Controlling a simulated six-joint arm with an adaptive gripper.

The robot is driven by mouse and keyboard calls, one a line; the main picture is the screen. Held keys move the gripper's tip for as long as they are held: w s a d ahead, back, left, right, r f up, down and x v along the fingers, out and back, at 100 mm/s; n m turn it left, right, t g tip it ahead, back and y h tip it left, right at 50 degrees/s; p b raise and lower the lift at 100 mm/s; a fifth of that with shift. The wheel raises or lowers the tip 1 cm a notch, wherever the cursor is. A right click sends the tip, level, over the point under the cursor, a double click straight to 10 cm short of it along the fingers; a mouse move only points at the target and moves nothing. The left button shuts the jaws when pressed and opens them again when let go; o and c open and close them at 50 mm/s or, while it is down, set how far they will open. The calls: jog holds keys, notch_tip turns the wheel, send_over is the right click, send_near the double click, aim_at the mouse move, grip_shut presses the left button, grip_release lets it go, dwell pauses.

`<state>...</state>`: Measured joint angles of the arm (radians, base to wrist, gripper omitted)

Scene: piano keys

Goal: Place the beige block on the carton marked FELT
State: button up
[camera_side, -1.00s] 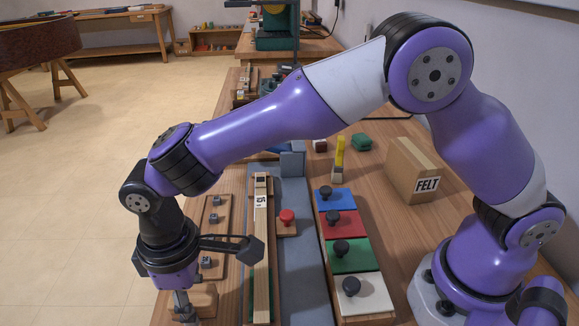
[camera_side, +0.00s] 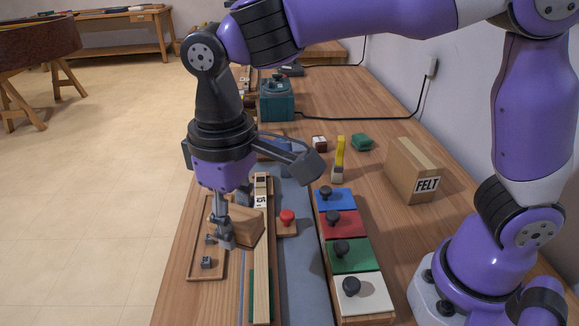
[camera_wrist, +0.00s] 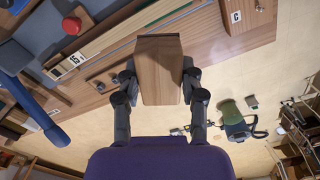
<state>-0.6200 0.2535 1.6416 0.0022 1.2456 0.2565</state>
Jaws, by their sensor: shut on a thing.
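The beige block (camera_side: 243,226), a tan piece with wood grain, is held in my gripper (camera_side: 226,238), at the left of the side view. In the wrist view the block (camera_wrist: 160,75) stands between the two fingers of my gripper (camera_wrist: 160,92), which are shut on its sides. It appears held above the bench, over the narrow tray and beside the long wooden strip. The carton marked FELT (camera_side: 408,170) stands on the bench at the right, well apart from my gripper. Its visible top looks bare.
Blue, red, green and white (camera_side: 360,296) knobbed lids lie in a row between block and carton. A yellow-handled tool (camera_side: 339,158), a green case (camera_side: 362,142) and a small dark red block (camera_side: 319,143) stand behind. A red knob (camera_side: 287,216) is near my gripper.

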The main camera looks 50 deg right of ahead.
jog(key=w+d+r+m, duration=0.1)
jog(key=d+r+m, duration=0.3)
jog(key=d, duration=0.8)
jog(key=d+r+m, duration=0.1)
jog(key=d+m, duration=0.4)
jog(key=d, duration=0.7)
jog(key=m, duration=0.4)
send_over(416, 152)
jog(key=f, duration=0.5)
jog(key=shift+w+a, duration=0.1)
jog(key=shift+a, duration=0.1)
jog(key=shift+d+f, duration=0.1)
jog(key=shift+d, duration=0.1)
jog(key=shift+f, duration=2)
jog(key=shift+f, duration=0.15)
jog(key=o, duration=1.2)
jog(key=shift+c, duration=0.2)
